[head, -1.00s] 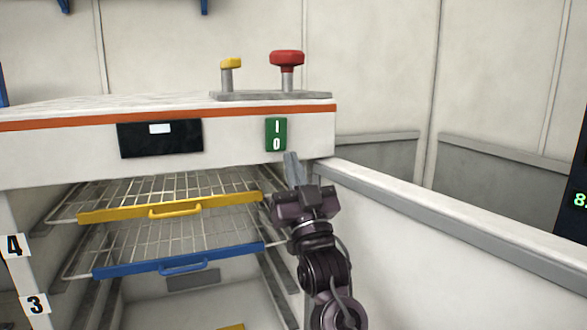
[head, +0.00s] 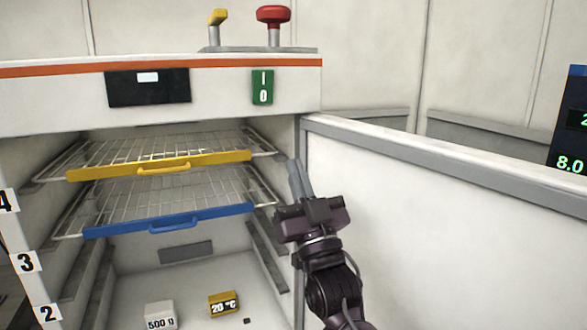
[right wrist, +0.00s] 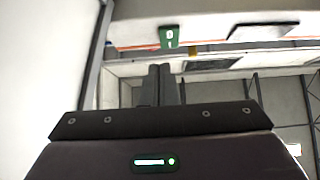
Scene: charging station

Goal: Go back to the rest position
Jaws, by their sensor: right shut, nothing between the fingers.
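My right gripper (head: 298,178) is shut and empty. In the head view it points up in front of the cabinet's right edge, left of the open white door (head: 430,200). In the right wrist view its fingers (right wrist: 159,84) lie together with nothing between them. The green I/0 switch (head: 262,87) is on the cabinet's front, above the gripper and apart from it. The switch also shows in the right wrist view (right wrist: 169,37). My left gripper is not in view.
The open cabinet holds a yellow-fronted rack (head: 160,165) above a blue-fronted rack (head: 170,221). A 500 g block (head: 160,315) and a yellow 20 °C block (head: 223,304) sit on its floor. A red knob (head: 273,15) and a yellow lever (head: 216,24) stand on top.

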